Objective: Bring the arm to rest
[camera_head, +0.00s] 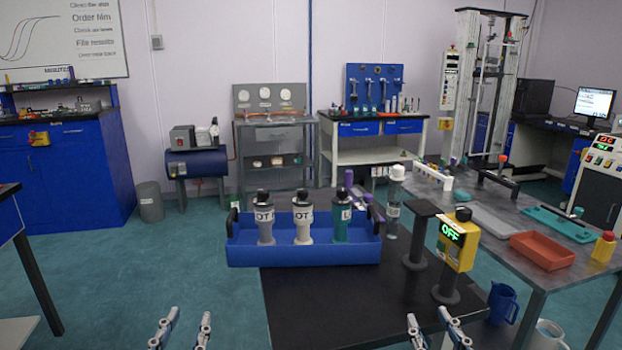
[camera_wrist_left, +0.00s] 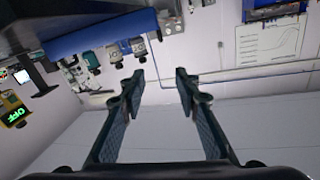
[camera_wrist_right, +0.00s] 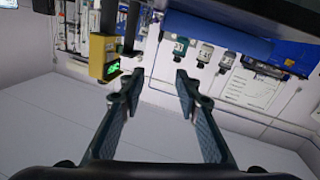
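My left gripper (camera_head: 182,328) shows at the bottom edge of the head view, left of the black table (camera_head: 330,305). Its two fingers stand apart with nothing between them, as the left wrist view (camera_wrist_left: 161,95) also shows. My right gripper (camera_head: 432,330) shows at the bottom edge of the head view, in front of the black table's right part. Its fingers are also apart and empty in the right wrist view (camera_wrist_right: 157,92). Both grippers are clear of the objects. Most of both arms is out of the head view.
A blue tray (camera_head: 300,254) on the black table holds several labelled bottles. To its right stand a clear bottle (camera_head: 392,215), a black stand (camera_head: 415,250) and a yellow box reading OFF (camera_head: 456,240). A grey bench (camera_head: 490,222) with trays lies further right. The black table's front is bare.

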